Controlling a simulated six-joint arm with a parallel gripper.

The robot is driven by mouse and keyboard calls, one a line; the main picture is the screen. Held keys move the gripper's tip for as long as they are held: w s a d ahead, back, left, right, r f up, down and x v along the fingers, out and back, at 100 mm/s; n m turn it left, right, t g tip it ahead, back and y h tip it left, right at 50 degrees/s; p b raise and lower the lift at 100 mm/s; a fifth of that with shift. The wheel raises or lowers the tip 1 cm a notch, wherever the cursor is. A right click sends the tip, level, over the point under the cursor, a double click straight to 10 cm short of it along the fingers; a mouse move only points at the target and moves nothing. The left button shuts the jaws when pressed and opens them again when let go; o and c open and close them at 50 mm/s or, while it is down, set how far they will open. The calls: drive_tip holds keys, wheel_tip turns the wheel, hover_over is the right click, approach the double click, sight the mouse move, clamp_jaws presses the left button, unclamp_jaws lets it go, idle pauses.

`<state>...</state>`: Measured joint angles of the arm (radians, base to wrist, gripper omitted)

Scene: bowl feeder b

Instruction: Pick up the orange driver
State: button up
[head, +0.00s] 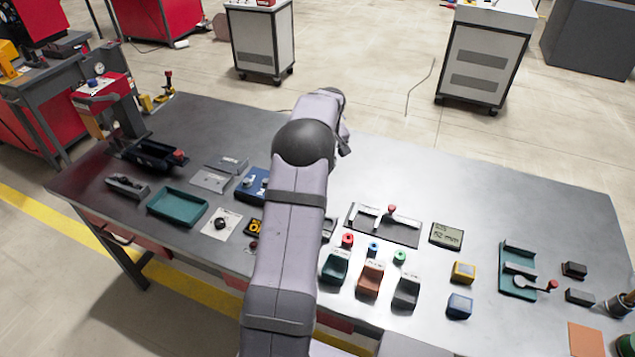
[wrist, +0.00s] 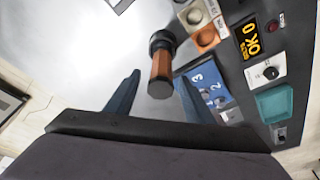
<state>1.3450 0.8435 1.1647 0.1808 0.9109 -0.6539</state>
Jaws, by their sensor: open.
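The orange driver (wrist: 162,66) shows in the wrist view as an orange-brown cylinder with a black collar at its far end and a dark near end. My gripper (wrist: 158,77) is open, with one dark blue finger on each side of the driver's near end. The fingers do not appear to touch it. I cannot tell whether the driver is between the fingertips or just beyond them. In the head view my own arm hides both my gripper and the driver.
Right of the driver in the wrist view are a blue numbered panel (wrist: 209,91), an orange ring holder (wrist: 206,39), an "OK 0" display (wrist: 257,37) and a teal tray (wrist: 272,103). The grey tabletop (head: 200,112) has small bins, including a green one (head: 335,267), right of my arm.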

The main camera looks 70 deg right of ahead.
drive_tip(key=shift+w+f+p, duration=0.1)
drive_tip(key=shift+f+p, duration=0.35)
drive_tip(key=shift+p, duration=0.05)
drive_tip(key=shift+p+x, duration=1.05)
drive_tip(key=shift+x, duration=1.1)
drive_tip(key=shift+d, duration=0.1)
drive_tip(key=c, duration=1.2)
